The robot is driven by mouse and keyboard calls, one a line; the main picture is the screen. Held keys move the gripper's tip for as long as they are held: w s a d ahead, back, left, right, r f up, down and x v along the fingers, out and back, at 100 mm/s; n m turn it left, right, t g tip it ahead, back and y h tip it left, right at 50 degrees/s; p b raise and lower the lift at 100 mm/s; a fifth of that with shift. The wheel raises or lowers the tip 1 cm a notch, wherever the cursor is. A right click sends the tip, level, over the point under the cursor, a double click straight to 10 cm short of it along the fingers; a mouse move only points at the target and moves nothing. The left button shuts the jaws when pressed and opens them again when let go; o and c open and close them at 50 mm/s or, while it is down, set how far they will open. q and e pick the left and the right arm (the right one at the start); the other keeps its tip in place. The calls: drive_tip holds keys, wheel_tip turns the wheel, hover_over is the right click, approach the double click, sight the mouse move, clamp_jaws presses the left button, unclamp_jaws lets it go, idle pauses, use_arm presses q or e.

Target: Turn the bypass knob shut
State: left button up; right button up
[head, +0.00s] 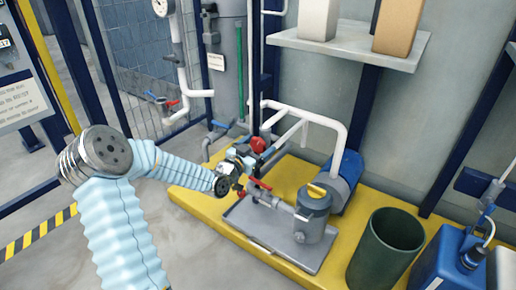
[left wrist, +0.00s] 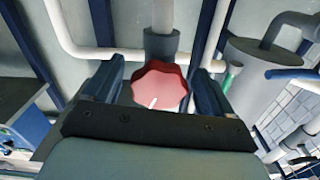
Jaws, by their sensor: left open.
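The red knob (left wrist: 160,87) shows large in the left wrist view, scalloped, with a white mark on its face and a grey valve body (left wrist: 161,44) behind it. In the head view a red knob (head: 258,144) sits on the white pipework behind my gripper. My left gripper (left wrist: 157,84) is open, with one dark finger on each side of the red knob; whether they touch it I cannot tell. In the head view the left gripper (head: 240,158) reaches in from the left, its fingertips small and partly hidden. My right gripper is not in view.
A grey filter pot (head: 312,212) with a yellow top stands on a metal tray (head: 270,243) on the yellow platform (head: 190,205). A red lever (head: 260,184) is close below my gripper. A green bin (head: 386,250) and blue canister (head: 455,262) stand at right. Shelf above.

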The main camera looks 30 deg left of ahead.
use_arm(q)
drive_tip(key=c, duration=1)
drive_tip(key=shift+o, duration=0.2)
drive_tip(key=n+p, duration=0.1)
drive_tip(key=n, duration=0.2)
drive_tip(key=shift+d+r, duration=0.1)
drive_tip(key=shift+n, duration=0.8)
drive_tip(key=o, duration=1)
drive_tip(key=shift+c, duration=0.2)
drive_tip(key=s+a+p, duration=0.1)
drive_tip(key=s+p, duration=0.1)
drive_tip(key=s, duration=1.1)
drive_tip(key=shift+s, duration=0.4)
